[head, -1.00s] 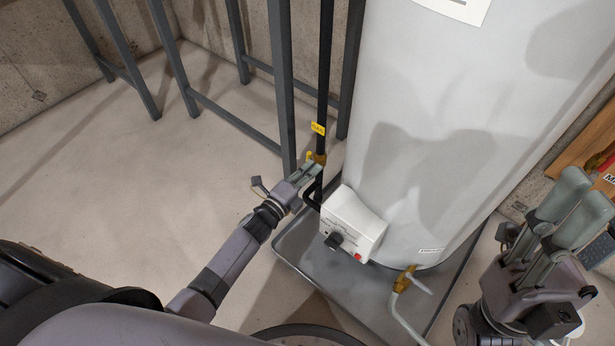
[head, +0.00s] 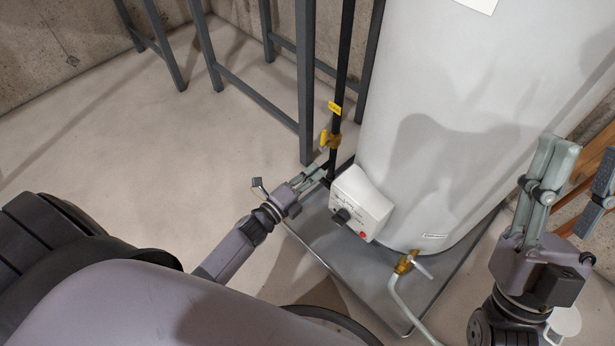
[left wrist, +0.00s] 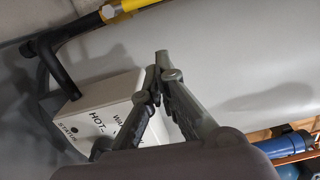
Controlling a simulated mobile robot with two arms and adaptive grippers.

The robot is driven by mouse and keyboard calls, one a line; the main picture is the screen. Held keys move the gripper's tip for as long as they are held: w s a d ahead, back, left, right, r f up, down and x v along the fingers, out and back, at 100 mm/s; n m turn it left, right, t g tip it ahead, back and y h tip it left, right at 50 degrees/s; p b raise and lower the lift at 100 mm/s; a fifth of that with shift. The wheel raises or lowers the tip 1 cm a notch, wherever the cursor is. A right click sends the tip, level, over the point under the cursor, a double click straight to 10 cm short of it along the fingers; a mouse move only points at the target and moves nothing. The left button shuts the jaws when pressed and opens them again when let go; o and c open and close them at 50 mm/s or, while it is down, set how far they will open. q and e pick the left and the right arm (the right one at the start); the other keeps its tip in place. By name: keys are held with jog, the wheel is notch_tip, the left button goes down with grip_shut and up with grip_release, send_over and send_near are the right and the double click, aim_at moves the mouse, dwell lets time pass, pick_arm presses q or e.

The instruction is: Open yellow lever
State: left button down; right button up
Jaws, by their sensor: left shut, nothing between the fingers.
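The yellow lever (head: 323,139) stands roughly upright beside a brass valve (head: 334,142) on the black gas pipe (head: 343,60). In the left wrist view a yellow piece (left wrist: 122,8), seemingly the lever, shows at the top edge, cut off by the frame. My left gripper (head: 322,173) is shut and empty, just below the valve and apart from the lever. Its closed fingertips (left wrist: 160,62) point up in the left wrist view, in front of the heater. My right gripper (head: 575,160) is open and empty at the right, away from the valve.
The white water heater (head: 430,130) stands right of the pipe, in a grey drip pan (head: 385,290). Its white control box (head: 361,203) is close to my left gripper. A grey metal frame (head: 305,90) stands behind the pipe at left. The floor (head: 150,150) at left is clear.

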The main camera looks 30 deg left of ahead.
pick_arm(q)
jog(key=shift+v, duration=1.2)
pick_arm(e)
jog(key=shift+w+a+f+g, duration=0.15)
jog(key=shift+w+f+g, duration=0.6)
jog(key=shift+w, duration=0.3)
